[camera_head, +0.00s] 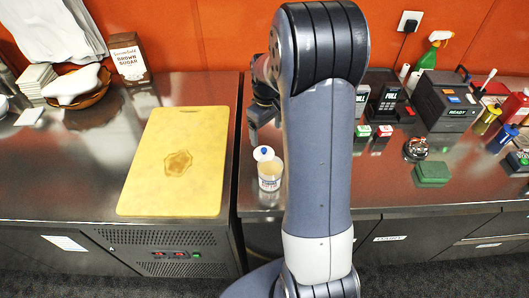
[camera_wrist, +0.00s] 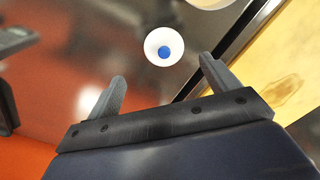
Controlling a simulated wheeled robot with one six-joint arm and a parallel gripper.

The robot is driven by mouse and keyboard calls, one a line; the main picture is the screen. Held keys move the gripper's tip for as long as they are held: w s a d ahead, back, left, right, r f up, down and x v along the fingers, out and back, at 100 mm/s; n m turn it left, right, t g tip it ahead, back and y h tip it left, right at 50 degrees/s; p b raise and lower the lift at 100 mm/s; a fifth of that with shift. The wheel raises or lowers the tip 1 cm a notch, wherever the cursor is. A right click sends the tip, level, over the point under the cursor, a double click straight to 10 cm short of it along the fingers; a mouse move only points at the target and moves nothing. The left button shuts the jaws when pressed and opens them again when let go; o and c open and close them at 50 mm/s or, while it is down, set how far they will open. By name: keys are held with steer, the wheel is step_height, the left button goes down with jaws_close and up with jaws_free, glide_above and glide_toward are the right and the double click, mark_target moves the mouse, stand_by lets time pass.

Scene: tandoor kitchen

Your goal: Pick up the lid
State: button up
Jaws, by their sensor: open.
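The lid (camera_wrist: 175,40) is a white disc with a blue knob. In the wrist view it lies on the steel counter, just past the fingertips and between their lines. In the head view the lid (camera_head: 258,154) shows beside the far edge of a small labelled jar (camera_head: 270,180). A round white rim (camera_wrist: 212,3) at the wrist view's top edge is probably that jar. My gripper (camera_wrist: 162,68) is open with nothing between its fingers. In the head view my gripper (camera_head: 257,125) is above and behind the lid, partly hidden by my arm.
A yellow cutting board (camera_head: 200,140) lies left of the counter seam; it also shows in the wrist view (camera_wrist: 300,60). To the right are a dark device (camera_head: 445,103), a green sponge (camera_head: 431,173) and a spray bottle (camera_head: 430,52). An orange wall (camera_head: 200,35) stands behind.

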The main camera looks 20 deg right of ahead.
mark_target(264, 149)
steer(key=shift+w+f, duration=0.2)
steer(key=shift+f, duration=0.4)
steer(key=shift+w+f, duration=0.2)
steer(key=shift+f, duration=0.4)
steer(key=shift+s+f, duration=0.15)
steer(key=shift+f, duration=0.35)
steer(key=f+p, duration=0.1)
steer(key=f, duration=0.2)
steer(key=shift+s+a+f+p, duration=0.1)
steer(key=shift+a+f+p, duration=0.15)
steer(key=shift+a+p, duration=0.1)
steer(key=shift+f, duration=0.7)
steer(key=shift+c, duration=0.2)
steer(key=c, duration=1)
